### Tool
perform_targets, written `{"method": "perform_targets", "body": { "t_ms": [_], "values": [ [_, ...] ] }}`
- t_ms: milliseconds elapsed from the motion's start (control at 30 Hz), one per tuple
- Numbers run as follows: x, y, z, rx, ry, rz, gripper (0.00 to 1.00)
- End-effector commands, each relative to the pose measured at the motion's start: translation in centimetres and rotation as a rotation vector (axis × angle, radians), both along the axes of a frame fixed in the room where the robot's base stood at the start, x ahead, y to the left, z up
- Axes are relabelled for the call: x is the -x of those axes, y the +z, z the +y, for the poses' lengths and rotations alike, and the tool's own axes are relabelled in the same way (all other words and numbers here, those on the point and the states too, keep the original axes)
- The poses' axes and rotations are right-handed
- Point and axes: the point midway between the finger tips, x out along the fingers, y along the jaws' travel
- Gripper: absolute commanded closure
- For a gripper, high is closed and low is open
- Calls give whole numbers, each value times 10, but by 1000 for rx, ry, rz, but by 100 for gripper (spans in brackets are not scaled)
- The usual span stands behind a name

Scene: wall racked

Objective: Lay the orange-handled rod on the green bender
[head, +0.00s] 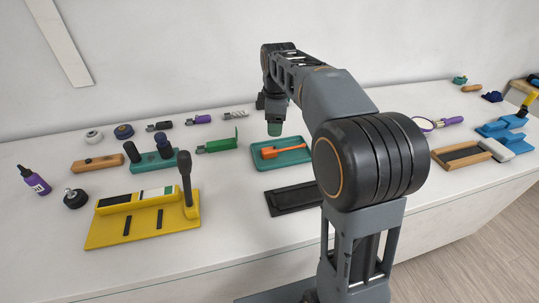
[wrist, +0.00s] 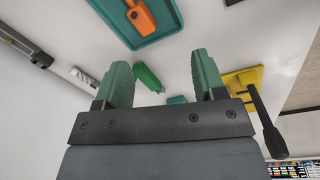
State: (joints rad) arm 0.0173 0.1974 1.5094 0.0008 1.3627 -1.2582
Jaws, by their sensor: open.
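The orange-handled tool (head: 270,153), which I take to be the orange-handled rod, lies in a teal tray (head: 305,163); it also shows at the top of the wrist view (wrist: 143,20), where its end is cut off. I take the green bender to be the teal-green block with two dark upright cylinders (head: 152,166), left of the tray. My gripper (head: 275,128) hangs above the back of the tray, apart from the orange tool. In the wrist view my gripper (wrist: 163,78) has its two green fingers spread, with nothing held between them.
A green angled bracket tool (head: 220,145) lies between bender and tray. A yellow board with a dark upright post (head: 125,233) stands front left, and a black tray (head: 292,198) front centre. A wooden block (head: 97,162) sits left of the bender. White table is bare between these.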

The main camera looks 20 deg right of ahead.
Motion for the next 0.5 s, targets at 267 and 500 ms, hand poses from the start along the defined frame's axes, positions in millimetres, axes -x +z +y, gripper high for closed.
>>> {"method": "perform_targets", "body": {
  "t_ms": [267,500],
  "values": [
    [-47,-17,-2,12,317,65,36],
    [-52,-56,-1,12,368,77,36]
  ]
}}
